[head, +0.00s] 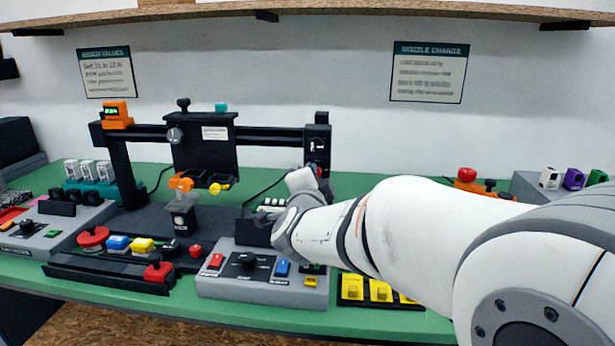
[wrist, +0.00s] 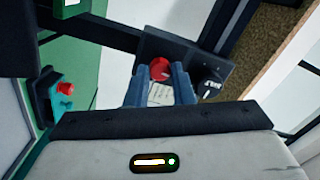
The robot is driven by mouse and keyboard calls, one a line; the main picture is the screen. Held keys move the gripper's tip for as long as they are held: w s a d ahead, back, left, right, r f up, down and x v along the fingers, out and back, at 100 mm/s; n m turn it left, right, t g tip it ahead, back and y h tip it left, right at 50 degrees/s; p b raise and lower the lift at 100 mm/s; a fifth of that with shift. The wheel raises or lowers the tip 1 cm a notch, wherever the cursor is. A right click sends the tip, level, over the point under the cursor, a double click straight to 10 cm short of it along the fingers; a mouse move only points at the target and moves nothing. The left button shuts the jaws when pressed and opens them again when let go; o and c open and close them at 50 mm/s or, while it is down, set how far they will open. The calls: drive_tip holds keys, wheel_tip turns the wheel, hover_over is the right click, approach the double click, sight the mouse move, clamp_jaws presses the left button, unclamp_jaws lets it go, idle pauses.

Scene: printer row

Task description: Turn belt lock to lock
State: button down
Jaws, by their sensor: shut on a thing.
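In the wrist view, a round red knob (wrist: 160,69) sits on a dark bracket of the gantry frame. The two blue-grey fingers of my gripper (wrist: 161,78) are on either side of it, shut on it. A small white label with unreadable print shows between the fingers. A black knob (wrist: 208,89) with a white pointer line and white lettering is just right of the fingers. In the head view, the black dial on the right gantry post (head: 318,147) is just above my wrist.
The black gantry (head: 270,135) spans the green bench (head: 150,180). A grey control box (head: 240,292) and yellow blocks (head: 380,291) lie below my arm. A teal part with a red cap (wrist: 64,89) is left in the wrist view. A shelf runs overhead.

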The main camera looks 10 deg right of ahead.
drive_tip(key=shift+f+n, duration=0.15)
drive_tip(key=shift+n, duration=0.25)
drive_tip(key=c, duration=1.3)
unclamp_jaws()
drive_tip(key=shift+o, duration=0.2)
drive_tip(key=v, duration=0.7)
drive_tip(key=shift+s+p, duration=0.35)
drive_tip(key=shift+p, duration=0.1)
drive_tip(key=shift+a, duration=0.15)
